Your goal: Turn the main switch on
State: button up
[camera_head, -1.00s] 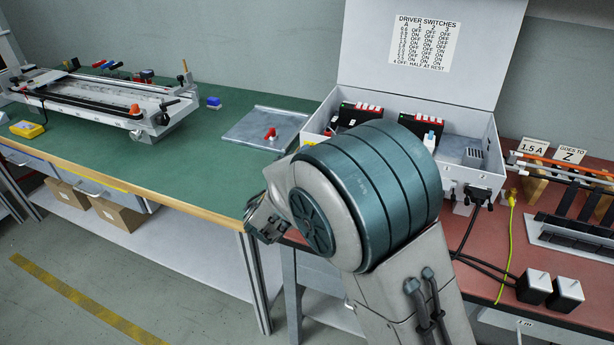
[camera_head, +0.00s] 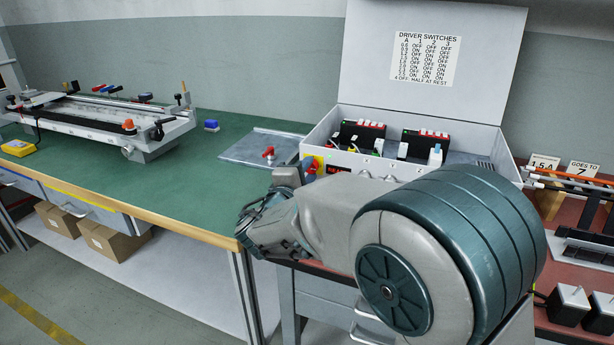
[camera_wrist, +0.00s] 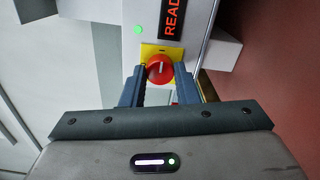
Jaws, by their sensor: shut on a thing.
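The main switch is a red round knob (camera_wrist: 159,69) with a white mark, on a yellow plate (camera_wrist: 150,50) on the front of the grey control box (camera_head: 480,158). My gripper (camera_wrist: 159,82) is shut on the red knob, one finger on each side of it in the wrist view. In the wrist view the white mark points roughly toward the top and bottom of the picture. In the head view the yellow plate (camera_head: 319,160) shows at the box's left front corner, partly hidden by my arm.
A lit red display (camera_wrist: 172,18) reading "READ", cut off by the picture edge, and a green light (camera_wrist: 138,29) are beside the switch. The box lid stands open. A grey plate with a red part (camera_head: 268,153) lies on the green bench (camera_head: 180,185) to the left.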

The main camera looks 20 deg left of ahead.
jog(key=o, duration=1)
jog(key=shift+c, duration=0.2)
jog(key=shift+s, duration=0.15)
jog(key=s, duration=0.4)
jog(key=s+p, duration=0.1)
jog(key=s, duration=0.4)
jog(key=s+a, duration=0.1)
jog(key=s, duration=0.3)
jog(key=shift+s+a, duration=0.1)
jog(key=shift+s, duration=0.2)
jog(key=shift+p, duration=0.3)
